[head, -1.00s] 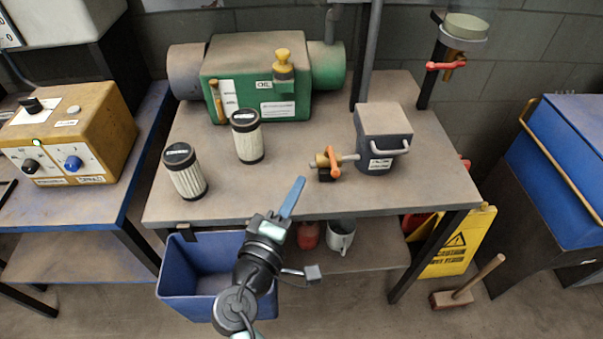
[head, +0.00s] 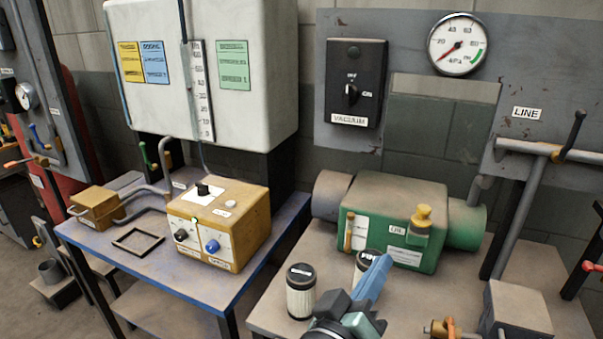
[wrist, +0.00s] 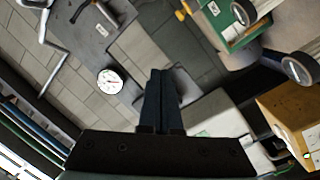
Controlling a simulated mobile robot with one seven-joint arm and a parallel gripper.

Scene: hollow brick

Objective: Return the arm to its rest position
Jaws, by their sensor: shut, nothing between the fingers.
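My gripper (head: 374,278) shows at the bottom of the head view, its blue fingers pointing up and to the right. It is in front of the right-hand table and overlaps one white filter cartridge (head: 365,262) in the picture. In the wrist view my gripper (wrist: 161,75) has its two dark fingers side by side and shut, with nothing held. The rest of my arm is mostly below the head view's edge.
The table holds a green pump (head: 395,215), another filter cartridge (head: 300,292) and a grey box (head: 518,312). A yellow control box (head: 222,222) stands on the blue table (head: 150,283) at left. A vacuum switch (head: 355,85) and gauge (head: 457,44) are on the wall.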

